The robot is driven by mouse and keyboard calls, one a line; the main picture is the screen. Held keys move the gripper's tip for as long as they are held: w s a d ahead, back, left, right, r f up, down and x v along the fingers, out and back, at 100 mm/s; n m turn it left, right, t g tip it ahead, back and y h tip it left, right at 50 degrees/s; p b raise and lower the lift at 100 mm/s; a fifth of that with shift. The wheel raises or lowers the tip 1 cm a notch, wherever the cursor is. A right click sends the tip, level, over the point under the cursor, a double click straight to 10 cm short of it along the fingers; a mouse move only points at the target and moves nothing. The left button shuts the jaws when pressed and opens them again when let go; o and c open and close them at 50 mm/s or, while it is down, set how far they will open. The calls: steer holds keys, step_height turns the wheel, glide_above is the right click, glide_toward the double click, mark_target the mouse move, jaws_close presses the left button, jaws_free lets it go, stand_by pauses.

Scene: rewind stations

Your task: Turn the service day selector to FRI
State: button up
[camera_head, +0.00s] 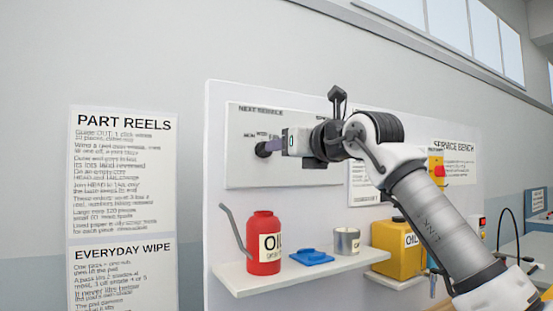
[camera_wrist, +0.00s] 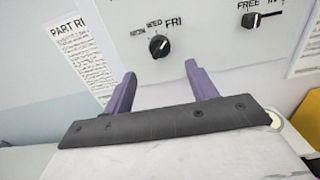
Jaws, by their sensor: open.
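The service day selector (camera_wrist: 159,46) is a round black knob on a pale panel. The labels MON, WED and FRI run left to right above it in the wrist view. A small light mark shows on the knob, seemingly toward its upper right; I cannot tell exactly which label it points to. My gripper (camera_wrist: 160,74) is open, its two purple fingers apart below the knob in the picture, with nothing between them. In the head view, my gripper (camera_head: 274,146) is close to the knob (camera_head: 262,149), and partly hides the panel labels.
A black lever control (camera_wrist: 257,20) marked FREE is right of the selector. Below the panel, a shelf (camera_head: 310,272) holds a red oil can (camera_head: 263,243), a blue item (camera_head: 311,257) and a grey tin (camera_head: 346,241). A yellow oil container (camera_head: 393,250) stands to the right.

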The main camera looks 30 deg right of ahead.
steer(key=s+b, duration=0.1)
steer(key=s, duration=0.4)
steer(key=shift+a, duration=0.15)
steer(key=shift+f, duration=0.1)
stand_by(0.3)
